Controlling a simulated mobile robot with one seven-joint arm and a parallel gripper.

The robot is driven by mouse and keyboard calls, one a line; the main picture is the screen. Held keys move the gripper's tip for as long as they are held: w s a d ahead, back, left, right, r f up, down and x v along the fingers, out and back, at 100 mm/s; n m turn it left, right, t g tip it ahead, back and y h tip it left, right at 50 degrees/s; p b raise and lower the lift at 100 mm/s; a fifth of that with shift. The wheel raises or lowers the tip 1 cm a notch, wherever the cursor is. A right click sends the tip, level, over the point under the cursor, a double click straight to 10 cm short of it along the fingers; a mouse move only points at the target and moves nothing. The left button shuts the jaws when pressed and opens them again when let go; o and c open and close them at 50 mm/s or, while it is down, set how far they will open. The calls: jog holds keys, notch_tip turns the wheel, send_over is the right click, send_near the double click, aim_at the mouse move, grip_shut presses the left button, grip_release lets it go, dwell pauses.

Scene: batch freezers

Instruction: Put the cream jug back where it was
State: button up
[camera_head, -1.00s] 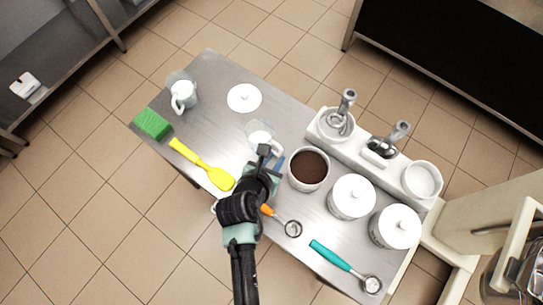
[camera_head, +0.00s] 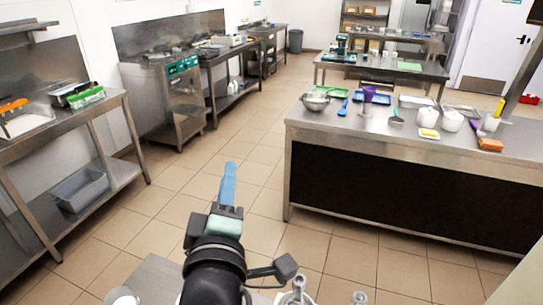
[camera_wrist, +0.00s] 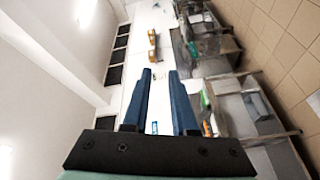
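The cream jug cannot be made out for certain now. Only a strip of the steel worktable (camera_head: 150,272) shows at the bottom of the head view. A pale rounded object (camera_head: 122,298) is cut off at the bottom edge, and I cannot tell whether it is a jug. My gripper (camera_head: 229,182) is raised above the table, pointing away into the room. In the wrist view, the two blue fingers of my gripper (camera_wrist: 161,75) stand apart with nothing between them.
Two metal handles (camera_head: 298,286) show at the bottom edge. A steel counter (camera_head: 420,145) with bowls and tools stands at the right. A steel shelf table (camera_head: 75,120) stands at the left. Open tiled floor (camera_head: 250,135) lies between them.

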jog(key=s+d+r+m+t, duration=0.2)
jog(key=s+r+m+t, duration=0.1)
jog(key=r, duration=0.7)
jog(key=s+d+r+m+t, duration=0.2)
jog(key=s+r+m, duration=0.4)
jog(key=r, duration=0.4)
jog(key=s+d+r+m+t, duration=0.2)
jog(key=s+r+m+t, duration=0.2)
jog(key=r, duration=0.6)
jog(key=shift+s+d+r+m+h, duration=0.3)
jog(key=shift+d+m, duration=0.1)
jog(key=shift+m, duration=0.5)
jog(key=shift+f, duration=0.1)
